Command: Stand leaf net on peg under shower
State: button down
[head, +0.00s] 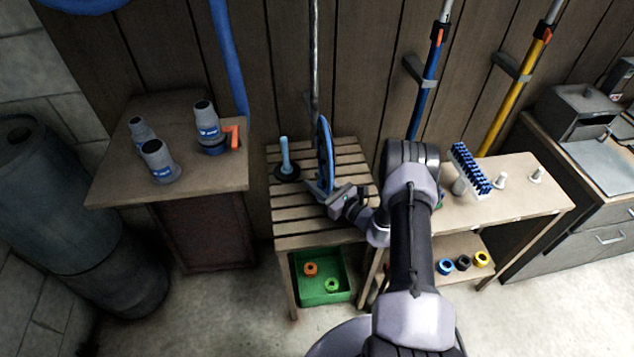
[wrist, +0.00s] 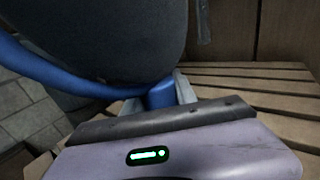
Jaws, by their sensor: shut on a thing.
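The leaf net (head: 325,145) has a blue rim and stands nearly edge-on over the slatted bench. In the wrist view its dark mesh (wrist: 100,35) and blue rim (wrist: 50,75) fill the upper left. My gripper (head: 324,188) is shut on the net's blue socket (wrist: 160,96), low on the rim. The peg (head: 285,152) is light blue and upright on a round black base, on the slatted bench (head: 345,235). The net is to the right of the peg and apart from it. The peg cannot be made out in the wrist view. A vertical pipe (head: 314,60) runs down the wall behind; no shower head shows.
A brown cabinet (head: 105,195) on the left bears several grey-blue fittings. A green bin (head: 321,290) with rings stands under the bench. The right-hand table (head: 535,205) bears a blue brush (head: 470,168) and pegs. Blue (head: 427,85) and yellow (head: 515,90) poles lean at the wall.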

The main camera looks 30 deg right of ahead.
jog(key=shift+c, duration=2.1)
grip_release()
jog(key=shift+p+v, duration=0.75)
jog(key=shift+v, duration=4.8)
